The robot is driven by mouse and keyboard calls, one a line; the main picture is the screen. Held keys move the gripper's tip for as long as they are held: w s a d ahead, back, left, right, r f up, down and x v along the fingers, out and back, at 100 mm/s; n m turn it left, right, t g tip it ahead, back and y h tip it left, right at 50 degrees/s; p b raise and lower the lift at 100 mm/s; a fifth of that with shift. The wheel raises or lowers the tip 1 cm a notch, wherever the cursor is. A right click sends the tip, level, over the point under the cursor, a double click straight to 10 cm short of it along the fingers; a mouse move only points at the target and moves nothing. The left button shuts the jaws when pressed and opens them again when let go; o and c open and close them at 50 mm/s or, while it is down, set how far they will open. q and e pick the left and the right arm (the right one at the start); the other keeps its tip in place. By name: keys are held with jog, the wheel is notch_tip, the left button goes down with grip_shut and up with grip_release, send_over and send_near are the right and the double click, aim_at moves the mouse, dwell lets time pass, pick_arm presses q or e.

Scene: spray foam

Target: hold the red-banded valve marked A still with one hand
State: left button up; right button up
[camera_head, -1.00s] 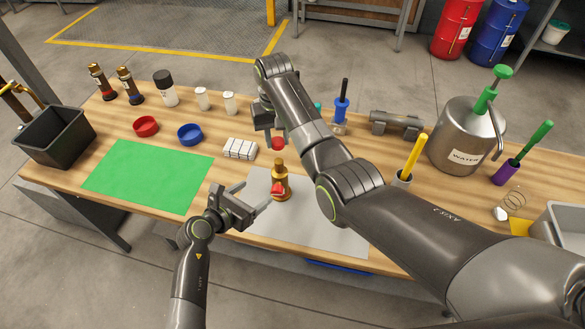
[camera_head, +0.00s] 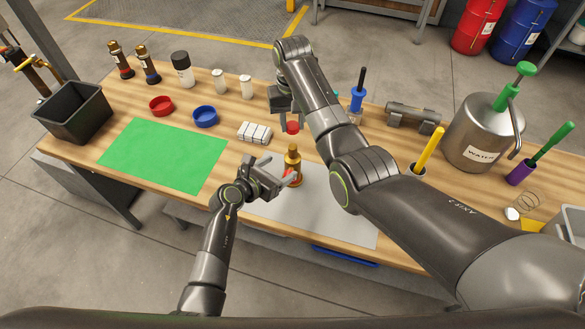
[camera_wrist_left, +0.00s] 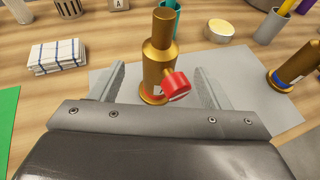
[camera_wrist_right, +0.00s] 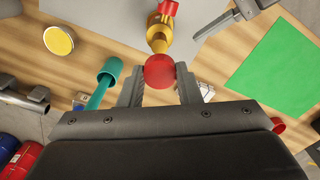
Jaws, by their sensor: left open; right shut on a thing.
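A brass valve (camera_head: 293,158) stands upright on the grey mat, with a red side knob and a red band low down. It also shows in the left wrist view (camera_wrist_left: 160,50), where its marking cannot be read. My left gripper (camera_head: 278,173) is open, with its fingers on either side of the valve's lower part and gaps visible beside it. My right gripper (camera_head: 289,121) is shut on a red round piece (camera_wrist_right: 159,71), held above the table just behind the valve in the head view.
The grey mat (camera_head: 335,215) lies under the valve. A folded cloth (camera_head: 254,132) and a green mat (camera_head: 165,155) lie to the left. A second brass valve with a blue band (camera_wrist_left: 296,66) is at the right in the left wrist view. My right arm crosses above the table.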

aim_at(287, 163)
pick_arm(q)
jog(key=shift+x, duration=3.15)
jog(key=c, duration=1.4)
jog(key=shift+c, duration=0.3)
pick_arm(e)
jog(key=shift+f, duration=2.5)
